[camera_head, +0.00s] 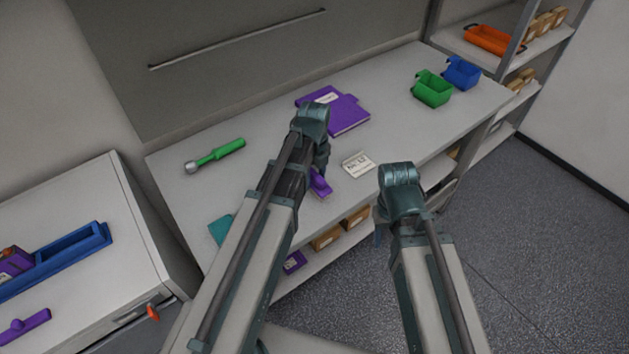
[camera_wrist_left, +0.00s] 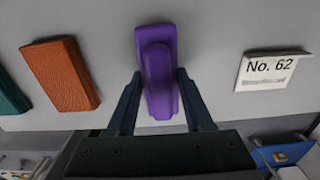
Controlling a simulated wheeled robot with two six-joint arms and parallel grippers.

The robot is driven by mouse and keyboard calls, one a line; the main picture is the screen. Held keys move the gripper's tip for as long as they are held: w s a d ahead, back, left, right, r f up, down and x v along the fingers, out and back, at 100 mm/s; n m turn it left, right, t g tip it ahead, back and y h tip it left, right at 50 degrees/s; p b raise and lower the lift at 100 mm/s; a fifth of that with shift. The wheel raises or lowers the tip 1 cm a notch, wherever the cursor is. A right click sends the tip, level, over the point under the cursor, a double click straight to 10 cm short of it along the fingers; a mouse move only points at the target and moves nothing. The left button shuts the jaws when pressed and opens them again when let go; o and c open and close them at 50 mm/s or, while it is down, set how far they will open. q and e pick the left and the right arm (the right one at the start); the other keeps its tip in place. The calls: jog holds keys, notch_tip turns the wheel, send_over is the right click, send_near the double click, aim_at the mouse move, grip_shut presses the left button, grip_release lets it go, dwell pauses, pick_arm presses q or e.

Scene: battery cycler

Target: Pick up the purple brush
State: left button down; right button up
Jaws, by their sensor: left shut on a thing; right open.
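The purple brush (camera_wrist_left: 157,50) lies on the grey table top between the two fingers of my left gripper (camera_wrist_left: 160,78) in the left wrist view. The fingers are closed on its sides. In the head view only part of the brush (camera_head: 321,184) shows beside my left wrist, near the table's front edge. My right gripper (camera_head: 378,237) is open, in front of the table and mostly hidden behind its own wrist.
A white card marked No. 62 (camera_head: 358,164) lies right of the brush. An orange-brown block (camera_wrist_left: 64,75) and a teal item (camera_wrist_left: 8,95) lie to its left.

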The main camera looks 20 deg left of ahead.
aim_at(314, 174)
pick_arm(q)
jog(key=shift+r, duration=0.1)
notch_tip(314, 174, up, 10)
jog(key=p, duration=1)
